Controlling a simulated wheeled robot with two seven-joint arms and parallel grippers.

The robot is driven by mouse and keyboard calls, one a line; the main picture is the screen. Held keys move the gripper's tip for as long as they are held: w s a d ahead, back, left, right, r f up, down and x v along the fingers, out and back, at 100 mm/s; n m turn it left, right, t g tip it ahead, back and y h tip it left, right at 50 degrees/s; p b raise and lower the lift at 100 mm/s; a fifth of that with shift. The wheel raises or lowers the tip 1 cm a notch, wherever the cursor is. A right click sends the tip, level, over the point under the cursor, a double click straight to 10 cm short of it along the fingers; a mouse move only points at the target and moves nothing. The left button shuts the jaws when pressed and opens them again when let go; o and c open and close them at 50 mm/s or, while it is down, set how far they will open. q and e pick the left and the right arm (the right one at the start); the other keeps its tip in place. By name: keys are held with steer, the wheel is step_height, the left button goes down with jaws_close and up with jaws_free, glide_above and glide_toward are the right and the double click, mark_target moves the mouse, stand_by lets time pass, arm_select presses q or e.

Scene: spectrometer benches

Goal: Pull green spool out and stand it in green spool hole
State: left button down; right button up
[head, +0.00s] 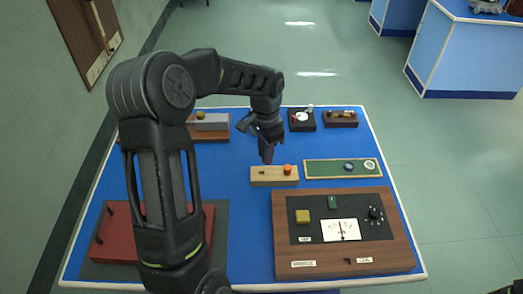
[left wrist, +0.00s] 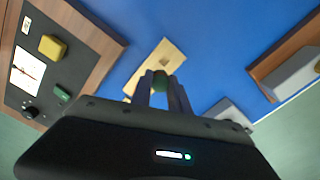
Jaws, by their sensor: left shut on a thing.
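A light wooden block (head: 260,181) lies in the middle of the blue table, with an orange spool (head: 287,169) standing near its right end and a small dark spot, likely a hole, near its left end. My left gripper (head: 267,158) points down at the block's back edge. In the left wrist view it is shut on the green spool (left wrist: 160,80), which is gripped between both fingertips in front of the wooden block (left wrist: 171,50). In the head view the green spool is hidden. I cannot tell whether it touches the block. My right gripper is not in view.
A brown instrument panel (head: 345,275) with a meter, knob, yellow block and green block stands in front right. A green tray (head: 330,178) with round pieces lies right of the wooden block. Small dark bases stand behind. A red box (head: 118,240) sits front left.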

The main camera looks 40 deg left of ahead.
arm_select(q)
steer(key=shift+s+a+f, duration=0.25)
steer(key=shift+a, duration=0.3)
steer(key=shift+f, duration=0.15)
steer(key=shift+f+b, duration=1.35)
steer(key=shift+f, duration=0.35)
steer(key=shift+f+b, duration=0.8)
steer(key=shift+f, duration=0.25)
stand_by(0.5)
steer(key=c, duration=1.3)
jaws_free()
